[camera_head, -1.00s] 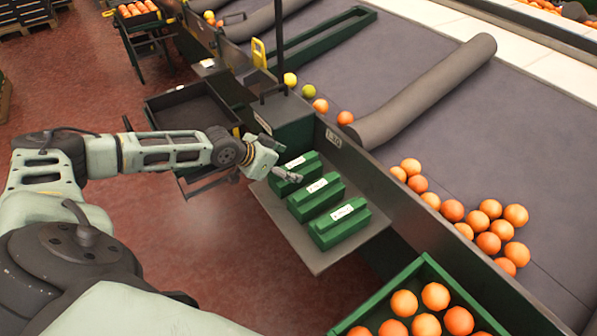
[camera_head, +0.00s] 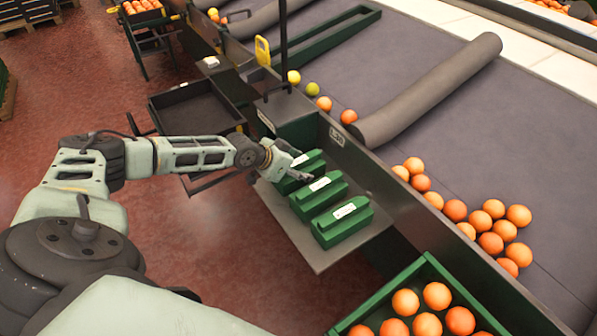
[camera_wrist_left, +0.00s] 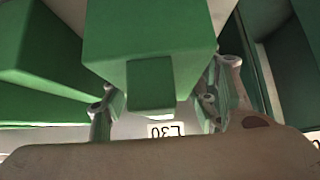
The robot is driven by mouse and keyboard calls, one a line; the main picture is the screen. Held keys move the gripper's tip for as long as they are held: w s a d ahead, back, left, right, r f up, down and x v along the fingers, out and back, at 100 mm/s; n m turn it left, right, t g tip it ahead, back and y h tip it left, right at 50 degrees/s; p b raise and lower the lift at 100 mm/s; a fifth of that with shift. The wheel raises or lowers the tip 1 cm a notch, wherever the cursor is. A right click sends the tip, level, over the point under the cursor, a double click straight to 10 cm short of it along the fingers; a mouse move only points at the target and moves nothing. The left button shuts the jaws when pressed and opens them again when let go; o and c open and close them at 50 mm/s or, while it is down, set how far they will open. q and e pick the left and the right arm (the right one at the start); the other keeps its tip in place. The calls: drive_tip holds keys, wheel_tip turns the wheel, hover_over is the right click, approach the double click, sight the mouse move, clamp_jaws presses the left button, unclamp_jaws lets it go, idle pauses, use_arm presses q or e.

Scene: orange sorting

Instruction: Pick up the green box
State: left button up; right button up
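Three green boxes with white labels stand in a row on a grey shelf (camera_head: 322,262): a far one (camera_head: 312,160), a middle one (camera_head: 318,197) and a near one (camera_head: 342,222). My left gripper (camera_head: 301,174) is at the far box, partly covering it in the head view. In the left wrist view, a green box (camera_wrist_left: 150,45) fills the upper middle. The gripper's fingers (camera_wrist_left: 158,105) are spread apart on either side of it; contact is not clear. Another green box (camera_wrist_left: 45,70) shows at left. My right gripper is not in view.
A green crate of oranges (camera_head: 385,306) stands at the lower right. A low wall (camera_head: 385,185) separates the shelf from the grey belt (camera_head: 450,130) with loose oranges. A dark tray (camera_head: 195,112) stands beyond my left arm. The red floor is open at left.

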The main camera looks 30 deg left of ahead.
use_arm(q)
drive_tip(key=c, duration=0.8)
drive_tip(key=shift+r, duration=0.1)
